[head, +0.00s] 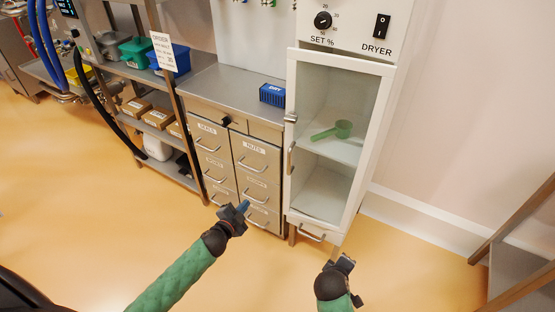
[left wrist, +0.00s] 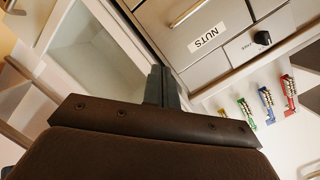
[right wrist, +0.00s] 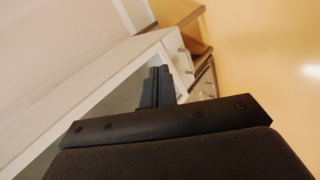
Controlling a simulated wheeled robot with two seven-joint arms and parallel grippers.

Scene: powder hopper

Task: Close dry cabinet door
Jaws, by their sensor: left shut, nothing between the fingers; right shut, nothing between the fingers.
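The dry cabinet (head: 357,176) is a tall white unit under the DRYER panel, with a white-framed glass door (head: 340,57). The door lies at or close to the cabinet front; I cannot tell whether a small gap remains. Its handle (head: 290,158) is on the left edge. A green scoop (head: 340,130) shows on the shelf inside. My left gripper (head: 243,207) is shut and empty, in front of the drawers to the left of the door. My right gripper (head: 345,262) is shut and empty, below and in front of the cabinet. Neither visibly touches the door.
A metal drawer unit (head: 255,160) stands left of the cabinet, with a blue box (head: 272,95) on top. Shelving with bins and cartons (head: 160,118) is farther left. A brown-framed stand (head: 515,220) is at the right. The orange floor in front is clear.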

